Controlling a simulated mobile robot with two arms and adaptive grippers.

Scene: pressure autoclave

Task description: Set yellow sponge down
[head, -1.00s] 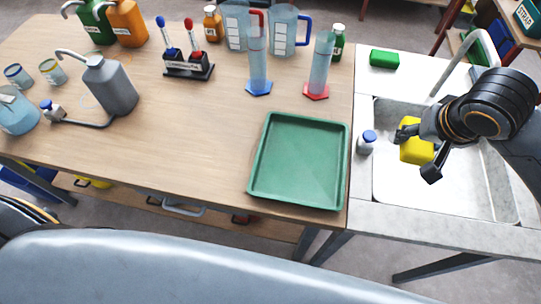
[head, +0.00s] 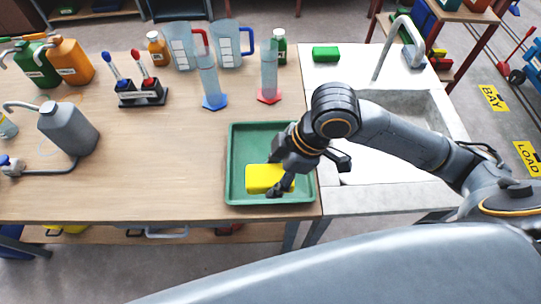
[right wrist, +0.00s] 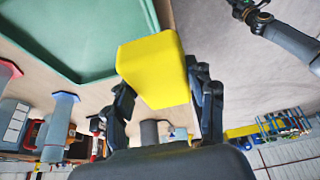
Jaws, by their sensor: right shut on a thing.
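The yellow sponge (head: 264,178) is in my right gripper (head: 281,176), seen over the front part of the green tray (head: 236,157). In the right wrist view the sponge (right wrist: 153,68) sits between the two fingers (right wrist: 165,105), and the tray (right wrist: 82,72) lies beyond it. The sponge appears held above the tray floor; the exact gap cannot be told. Part of the sponge is hidden by the fingers in the head view. A dark end of my other arm (right wrist: 247,12) shows at the top right of the wrist view, its fingers unclear.
Blue-based (head: 209,80) and red-based (head: 269,72) cylinders stand behind the tray. A grey wash bottle (head: 68,128) stands at left.

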